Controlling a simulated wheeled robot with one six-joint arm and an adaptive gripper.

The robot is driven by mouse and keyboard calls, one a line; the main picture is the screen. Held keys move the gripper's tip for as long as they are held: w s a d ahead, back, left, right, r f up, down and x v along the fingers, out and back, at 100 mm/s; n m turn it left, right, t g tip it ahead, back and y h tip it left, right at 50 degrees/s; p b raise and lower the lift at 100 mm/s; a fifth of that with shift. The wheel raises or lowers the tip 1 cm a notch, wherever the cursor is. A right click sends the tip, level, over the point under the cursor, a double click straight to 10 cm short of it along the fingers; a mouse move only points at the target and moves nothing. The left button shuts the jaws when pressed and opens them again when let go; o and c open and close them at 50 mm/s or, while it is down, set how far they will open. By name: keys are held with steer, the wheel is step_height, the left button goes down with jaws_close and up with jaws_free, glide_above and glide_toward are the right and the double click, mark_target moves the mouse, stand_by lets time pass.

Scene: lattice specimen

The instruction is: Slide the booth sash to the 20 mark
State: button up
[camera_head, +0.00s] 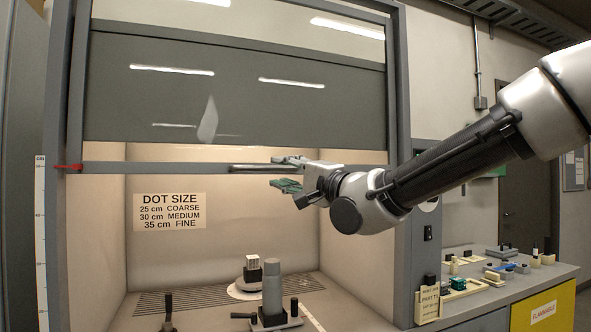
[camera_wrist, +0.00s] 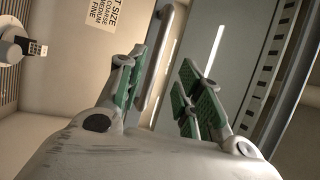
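The booth sash (camera_head: 230,100) is a dark glass panel, raised, leaving the booth open below it. Its grey bottom rail (camera_head: 150,168) carries a metal bar handle (camera_head: 255,168), which also shows in the wrist view (camera_wrist: 157,60). A red pointer (camera_head: 68,167) at the rail's left end lies near the top of a white vertical scale (camera_head: 40,230); its numbers are too small to read surely. My gripper (camera_head: 285,173) is open at the handle's right part, one green-padded finger above and one below it. In the wrist view the handle lies between the fingers (camera_wrist: 160,95), nearer the left one.
A sign (camera_head: 170,211) reading DOT SIZE hangs on the booth's back wall. A grey cylinder device (camera_head: 272,290) and a round-based stand (camera_head: 250,280) stand inside below. A bench (camera_head: 480,300) with small blocks is at right.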

mark_target(269, 169)
steer(key=shift+m, duration=0.3)
steer(key=x, duration=0.7)
steer(key=shift+w+d+f, duration=0.15)
steer(key=shift+w, duration=0.35)
jaws_close()
